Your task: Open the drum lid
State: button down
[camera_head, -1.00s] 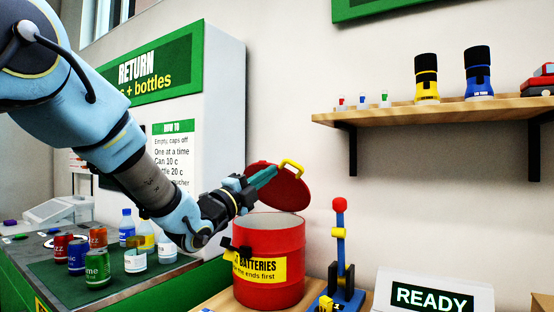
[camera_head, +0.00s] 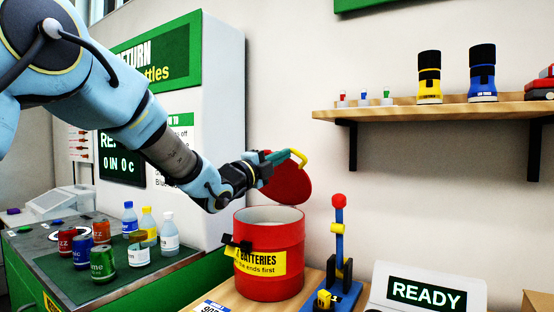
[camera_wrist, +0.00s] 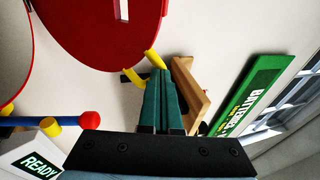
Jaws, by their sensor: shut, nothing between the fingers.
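The red drum (camera_head: 268,262) with a yellow batteries label stands upright on a wooden surface, its mouth uncovered at the top. Its round red lid (camera_head: 292,184) stands tilted steeply up at the back of the mouth; it also shows in the wrist view (camera_wrist: 95,35). A yellow handle (camera_head: 302,158) is on the lid's upper part. My gripper (camera_head: 286,155) is shut, with its green fingers at the handle. In the wrist view, yellow handle parts (camera_wrist: 134,77) show beside and behind the fingertips (camera_wrist: 159,78). Whether they touch is unclear.
A blue stand with a red ball (camera_head: 339,201) is right of the drum, near a READY sign (camera_head: 427,294). Cans and bottles stand on the green counter (camera_head: 150,277) at left. A wooden shelf (camera_head: 450,110) is on the wall at upper right.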

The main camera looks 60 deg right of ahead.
jog(key=shift+t+y, duration=0.3)
jog(key=shift+y, duration=0.5)
jog(key=d+r, duration=0.1)
jog(key=d+r+p, duration=0.1)
jog(key=d, duration=0.1)
jog(key=d+r, duration=0.1)
jog(key=d, duration=0.1)
jog(key=shift+d+r+p, duration=0.2)
jog(key=shift+r+p, duration=0.2)
jog(key=shift+w+a, duration=0.1)
jog(key=shift+a, duration=0.05)
